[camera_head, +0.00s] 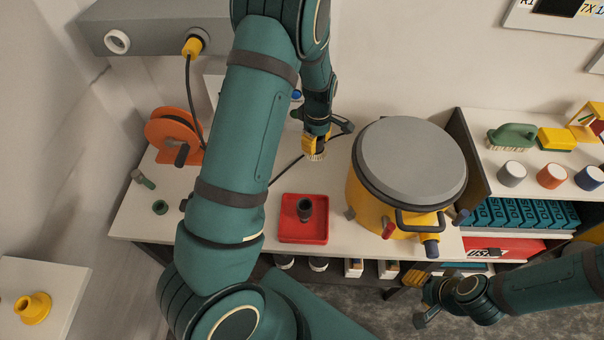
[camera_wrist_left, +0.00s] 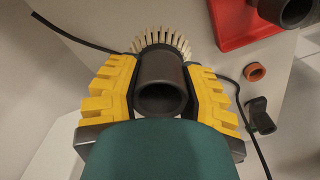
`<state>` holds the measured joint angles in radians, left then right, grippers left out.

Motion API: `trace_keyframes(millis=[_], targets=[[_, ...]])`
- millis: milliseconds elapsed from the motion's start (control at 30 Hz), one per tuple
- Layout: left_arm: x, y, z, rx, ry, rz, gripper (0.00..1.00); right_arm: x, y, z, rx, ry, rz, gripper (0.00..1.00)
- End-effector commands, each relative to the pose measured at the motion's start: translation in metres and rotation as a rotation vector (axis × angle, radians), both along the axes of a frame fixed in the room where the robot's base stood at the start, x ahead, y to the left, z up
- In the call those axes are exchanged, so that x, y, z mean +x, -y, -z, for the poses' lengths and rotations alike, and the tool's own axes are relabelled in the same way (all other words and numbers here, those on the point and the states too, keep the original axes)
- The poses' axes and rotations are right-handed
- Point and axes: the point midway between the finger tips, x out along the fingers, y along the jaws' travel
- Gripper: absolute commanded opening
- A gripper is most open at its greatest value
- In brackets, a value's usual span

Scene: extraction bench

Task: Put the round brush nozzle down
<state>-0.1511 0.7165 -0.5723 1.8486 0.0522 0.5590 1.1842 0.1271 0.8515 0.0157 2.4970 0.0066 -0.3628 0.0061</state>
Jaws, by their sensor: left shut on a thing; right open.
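The round brush nozzle (camera_wrist_left: 160,78) is a dark tube with a ring of pale bristles. My left gripper (camera_wrist_left: 160,92), with yellow finger pads, is shut on its tube in the left wrist view. In the head view the left gripper (camera_head: 314,143) is at the back of the bench, left of the yellow canister, with the nozzle's bristles (camera_head: 316,157) pointing down. I cannot tell whether the bristles touch the bench. My right gripper (camera_head: 423,298) is open and empty at the lower right, in front of the bench.
A red tray (camera_head: 286,234) holding a dark nozzle (camera_head: 304,210) lies on the bench (camera_head: 240,254). The yellow canister (camera_head: 368,199) stands right of it. An orange cable reel (camera_head: 168,130) stands at the left. A black cord runs behind the tray. A shelf with brushes and cups is at the right.

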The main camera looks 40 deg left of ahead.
Motion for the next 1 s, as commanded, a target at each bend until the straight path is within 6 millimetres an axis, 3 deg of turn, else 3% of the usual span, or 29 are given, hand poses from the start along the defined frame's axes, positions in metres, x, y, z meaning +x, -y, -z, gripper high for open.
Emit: trace_keyframes(millis=[167, 433, 800, 1000], targets=[[0.002, -0.009, 0.010, 0.000, -0.002, -0.089, 0.00, -0.001, 0.000, 0.002, 0.000, -0.002, -0.002, 0.47], [0.002, -0.009, 0.056, -0.001, -0.003, -0.090, 0.00, -0.004, -0.001, 0.011, 0.002, -0.008, -0.006, 0.47], [0.002, -0.009, 0.097, 0.000, -0.001, -0.088, 0.00, -0.006, -0.001, 0.018, 0.002, -0.013, -0.009, 0.47], [0.002, -0.008, 0.103, -0.001, 0.000, -0.087, 0.00, -0.007, -0.001, 0.019, 0.004, -0.015, -0.011, 0.47]])
